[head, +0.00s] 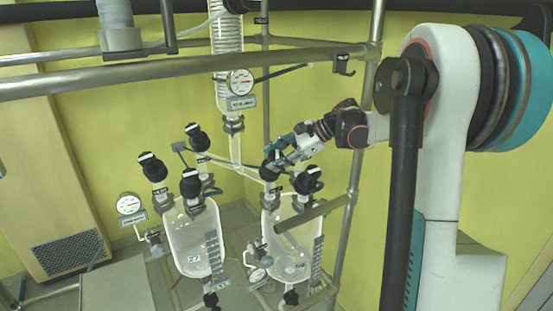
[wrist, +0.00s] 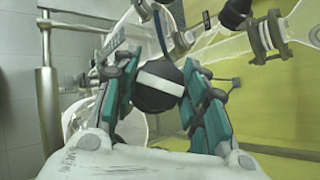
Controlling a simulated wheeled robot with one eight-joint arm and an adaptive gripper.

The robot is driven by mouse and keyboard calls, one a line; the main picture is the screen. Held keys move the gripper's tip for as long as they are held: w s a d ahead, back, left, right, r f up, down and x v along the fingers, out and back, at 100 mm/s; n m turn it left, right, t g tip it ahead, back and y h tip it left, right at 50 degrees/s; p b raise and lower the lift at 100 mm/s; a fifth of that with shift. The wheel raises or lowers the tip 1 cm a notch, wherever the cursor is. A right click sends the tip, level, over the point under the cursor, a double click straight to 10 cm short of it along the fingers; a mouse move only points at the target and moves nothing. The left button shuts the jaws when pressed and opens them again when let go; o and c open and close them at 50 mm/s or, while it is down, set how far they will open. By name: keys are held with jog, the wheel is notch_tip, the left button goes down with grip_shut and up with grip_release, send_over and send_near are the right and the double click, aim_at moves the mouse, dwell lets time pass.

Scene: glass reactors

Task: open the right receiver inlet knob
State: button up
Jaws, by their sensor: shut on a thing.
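The right receiver (head: 292,240) is a clear glass vessel with black knobs above its top. My gripper (head: 274,160) reaches in from the right to the black knob (head: 269,170) above its left side, which I take for the inlet knob. In the wrist view, a round black knob with a white stripe (wrist: 158,86) sits between the teal fingers of my gripper (wrist: 160,92). The fingers are shut on it from both sides. In the head view the fingers partly cover the knob.
Another black knob (head: 309,180) stands close to the right of the held one. The left receiver (head: 194,238) has several black knobs. A metal rail (head: 200,72) crosses above, and an upright post (head: 350,200) stands right of the right receiver. A gauge (head: 240,82) hangs above.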

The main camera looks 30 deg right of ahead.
jog(key=n+g, duration=0.3)
jog(key=n, duration=0.1)
jog(key=shift+n, duration=0.3)
jog(key=shift+n+g+h, duration=0.4)
jog(key=shift+n+g, duration=0.5)
jog(key=shift+n, duration=0.6)
jog(key=o, duration=1.1)
